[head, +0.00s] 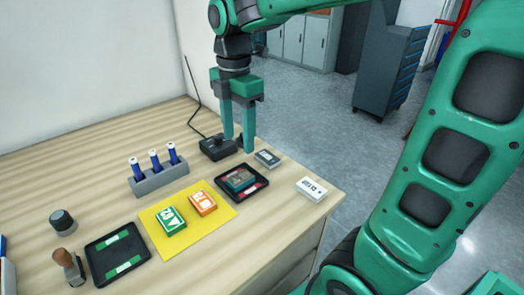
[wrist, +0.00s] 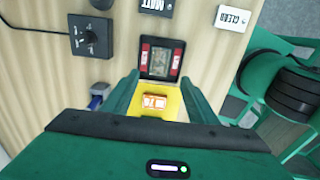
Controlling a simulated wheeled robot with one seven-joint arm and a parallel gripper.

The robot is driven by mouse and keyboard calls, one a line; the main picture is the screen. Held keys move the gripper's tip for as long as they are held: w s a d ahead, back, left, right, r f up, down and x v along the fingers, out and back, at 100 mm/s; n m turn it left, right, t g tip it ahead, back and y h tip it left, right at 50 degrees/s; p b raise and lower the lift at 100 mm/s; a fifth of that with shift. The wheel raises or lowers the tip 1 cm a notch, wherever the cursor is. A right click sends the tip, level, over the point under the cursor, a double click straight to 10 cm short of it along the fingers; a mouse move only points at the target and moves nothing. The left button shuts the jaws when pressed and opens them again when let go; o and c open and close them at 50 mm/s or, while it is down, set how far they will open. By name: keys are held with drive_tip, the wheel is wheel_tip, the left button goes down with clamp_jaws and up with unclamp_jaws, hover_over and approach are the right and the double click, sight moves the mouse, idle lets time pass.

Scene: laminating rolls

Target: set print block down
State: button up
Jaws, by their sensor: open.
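A dark print block (head: 239,180) with a greenish edge lies in the black tray with red strips (head: 263,184). The wrist view also shows this block (wrist: 161,62) inside the same tray (wrist: 146,42). My gripper (head: 239,142) is open and empty, pointing down above the far side of this tray in the head view. In the wrist view its two fingers (wrist: 160,92) are spread wide, with nothing between them. A green block (head: 171,220) and an orange block (head: 203,202) lie on the yellow mat (head: 190,233); the wrist view also shows the orange block (wrist: 153,101).
A black tray with green strips (head: 118,253) lies empty at left. A grey rack (head: 158,181) holds blue-bodied rolls. A black corded box (head: 218,147), a grey label block (head: 267,158) and a white label block (head: 312,188) stand near the tray. A wooden-handled stamp (head: 67,264) stands at front left.

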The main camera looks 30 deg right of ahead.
drive_tip(key=s+d+f+m, duration=0.2)
drive_tip(key=s+d+m, duration=0.2)
drive_tip(key=d+m, duration=0.1)
drive_tip(key=s+d+f+m, duration=0.1)
drive_tip(key=s+d+m, duration=0.4)
drive_tip(key=m, duration=0.2)
drive_tip(key=s+d+f+m, duration=0.2)
drive_tip(key=s+d+m, duration=0.2)
drive_tip(key=m, duration=0.3)
drive_tip(key=shift+s+d+f, duration=0.35)
drive_tip(key=shift+s+d, duration=0.05)
drive_tip(key=s+d+f+m, duration=0.2)
drive_tip(key=s+f+m, duration=0.1)
drive_tip(key=s+m, duration=0.3)
drive_tip(key=shift+s+d+m, duration=0.15)
drive_tip(key=shift+s+m, duration=0.15)
drive_tip(key=shift+m, duration=0.5)
